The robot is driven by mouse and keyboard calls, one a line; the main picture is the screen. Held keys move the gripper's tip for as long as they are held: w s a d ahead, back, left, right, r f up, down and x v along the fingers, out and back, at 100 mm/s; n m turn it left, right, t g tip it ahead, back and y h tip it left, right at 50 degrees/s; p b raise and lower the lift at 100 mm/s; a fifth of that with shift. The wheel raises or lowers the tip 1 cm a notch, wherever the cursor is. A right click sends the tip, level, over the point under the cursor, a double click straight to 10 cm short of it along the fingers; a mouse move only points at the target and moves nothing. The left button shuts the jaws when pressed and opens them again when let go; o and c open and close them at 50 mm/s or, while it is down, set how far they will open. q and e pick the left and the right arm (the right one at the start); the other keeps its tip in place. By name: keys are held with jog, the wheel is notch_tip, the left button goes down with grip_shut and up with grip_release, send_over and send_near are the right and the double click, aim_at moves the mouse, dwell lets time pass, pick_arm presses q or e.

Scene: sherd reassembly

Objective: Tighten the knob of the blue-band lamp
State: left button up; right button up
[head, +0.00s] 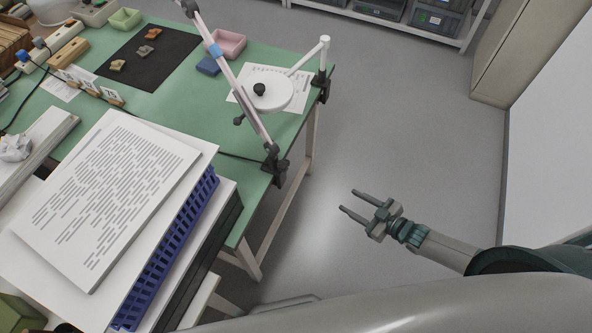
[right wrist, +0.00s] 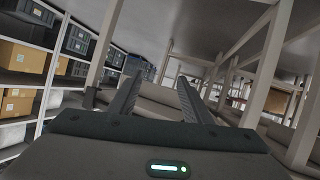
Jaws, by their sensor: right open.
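My right gripper (head: 347,200) is open and empty over the floor, right of the table. Its two fingers also show apart in the right wrist view (right wrist: 158,95). My left gripper is not in view.
A stack of papers (head: 110,190) on a blue crate (head: 165,250) stands at the near left. A black mat (head: 150,55) with sherds, a pink bowl (head: 226,43) and a blue block (head: 208,66) are on the green table (head: 190,110). Open floor (head: 400,120) lies right of the table.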

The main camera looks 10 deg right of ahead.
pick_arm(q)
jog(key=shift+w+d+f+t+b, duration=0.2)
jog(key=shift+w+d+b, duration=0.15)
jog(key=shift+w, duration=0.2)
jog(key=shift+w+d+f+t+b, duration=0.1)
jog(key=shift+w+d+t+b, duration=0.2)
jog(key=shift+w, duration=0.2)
pick_arm(e)
jog(key=s+a+r+n+y, duration=0.1)
jog(key=r+y, duration=0.1)
jog(key=r, duration=0.4)
jog(key=s+a+r+n+y, duration=0.1)
jog(key=s+r+y, duration=0.1)
jog(key=r, duration=0.5)
jog(key=s+a+r+n+g+y, duration=0.1)
jog(key=r+y, duration=0.2)
jog(key=r, duration=0.3)
jog(key=shift+s+a+r+y, duration=0.2)
jog(key=shift+s+a+y, duration=0.15)
jog(key=shift+s+y, duration=0.05)
jog(key=shift+w, duration=0.1)
